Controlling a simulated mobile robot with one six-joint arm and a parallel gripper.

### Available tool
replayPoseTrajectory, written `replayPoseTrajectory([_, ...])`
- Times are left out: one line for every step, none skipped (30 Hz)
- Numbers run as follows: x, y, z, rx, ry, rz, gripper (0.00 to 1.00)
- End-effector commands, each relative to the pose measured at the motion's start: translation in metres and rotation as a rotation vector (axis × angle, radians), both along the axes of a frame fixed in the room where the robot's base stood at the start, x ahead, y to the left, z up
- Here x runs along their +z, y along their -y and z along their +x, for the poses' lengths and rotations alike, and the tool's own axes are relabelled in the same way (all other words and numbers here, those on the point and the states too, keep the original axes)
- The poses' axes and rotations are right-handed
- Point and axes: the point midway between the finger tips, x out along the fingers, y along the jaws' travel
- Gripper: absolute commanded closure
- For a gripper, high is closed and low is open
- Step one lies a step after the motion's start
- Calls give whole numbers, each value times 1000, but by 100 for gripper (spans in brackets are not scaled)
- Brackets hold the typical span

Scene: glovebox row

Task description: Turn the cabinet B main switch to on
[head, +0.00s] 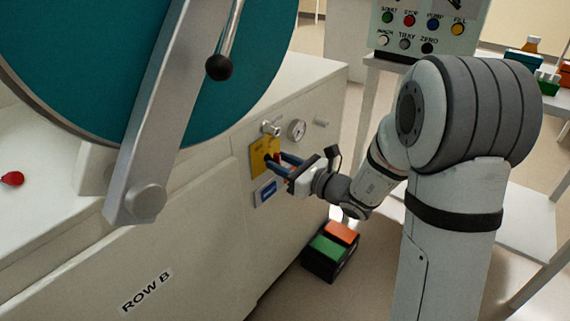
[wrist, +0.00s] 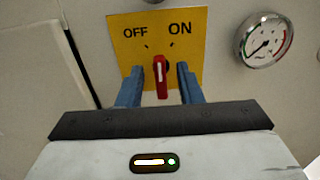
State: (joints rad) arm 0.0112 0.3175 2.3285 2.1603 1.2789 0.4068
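The cabinet B main switch is a red handle (wrist: 162,76) on a yellow plate (wrist: 130,52) marked OFF at left and ON at right. In the wrist view the handle stands nearly upright between the two tick marks; which mark it points to is hard to tell. My gripper (wrist: 160,85) has one blue finger on each side of the handle, with gaps visible, so it is open around it. In the head view my gripper (head: 277,161) reaches the yellow plate (head: 259,150) on the cabinet front (head: 205,230), labelled ROW B, and its fingers partly hide the switch.
A gauge (wrist: 267,40) is right of the plate, and a metal fitting (head: 270,127) sits above it. A blue label (head: 268,192) is below. A box with green and orange tops (head: 330,251) stands on the floor. A button panel (head: 425,28) is at the back.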

Motion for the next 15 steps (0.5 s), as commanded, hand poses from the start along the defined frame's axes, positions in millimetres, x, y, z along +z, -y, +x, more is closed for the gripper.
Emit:
replayPoseTrajectory([0,0,0,0,0,0,67])
replayPoseTrajectory([0,0,0,0,0,0,68])
replayPoseTrajectory([0,0,0,0,0,0,71])
replayPoseTrajectory([0,0,0,0,0,0,74])
replayPoseTrajectory([0,0,0,0,0,0,76])
replayPoseTrajectory([0,0,0,0,0,0,80])
replayPoseTrajectory([0,0,0,0,0,0,82])
replayPoseTrajectory([0,0,0,0,0,0,84])
replayPoseTrajectory([0,1,0,0,0,0,88])
replayPoseTrajectory([0,1,0,0,0,0,90])
replayPoseTrajectory([0,1,0,0,0,0,93])
replayPoseTrajectory([0,1,0,0,0,0,96])
replayPoseTrajectory([0,1,0,0,0,0,98])
replayPoseTrajectory([0,1,0,0,0,0,100])
replayPoseTrajectory([0,1,0,0,0,0,100])
